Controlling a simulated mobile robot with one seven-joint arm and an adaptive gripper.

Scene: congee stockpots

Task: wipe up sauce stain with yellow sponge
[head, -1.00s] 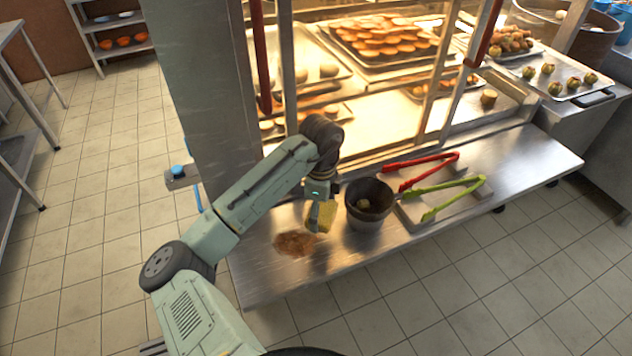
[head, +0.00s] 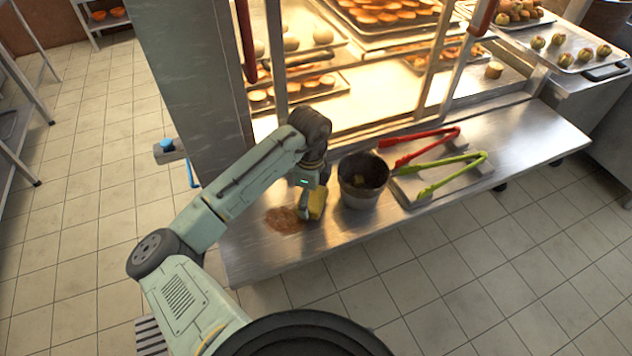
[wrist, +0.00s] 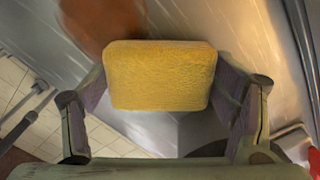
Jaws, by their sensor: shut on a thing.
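The yellow sponge (wrist: 160,76) is between the two fingers of my gripper (wrist: 165,95) in the wrist view, and the gripper is shut on it. In the head view my gripper (head: 311,205) holds the sponge (head: 317,203) low over the steel shelf, just right of the stain. I cannot tell whether the sponge touches the shelf. The sauce stain (head: 284,220) is a reddish-brown patch near the shelf's left end. It also shows in the wrist view (wrist: 100,22), beyond the sponge, which partly hides it.
A dark metal pot (head: 362,182) stands close to the right of my gripper. Red tongs (head: 420,144) and green tongs (head: 440,175) lie on a tray further right. A lit glass cabinet (head: 370,90) rises behind the steel shelf (head: 265,262). The shelf's front left is clear.

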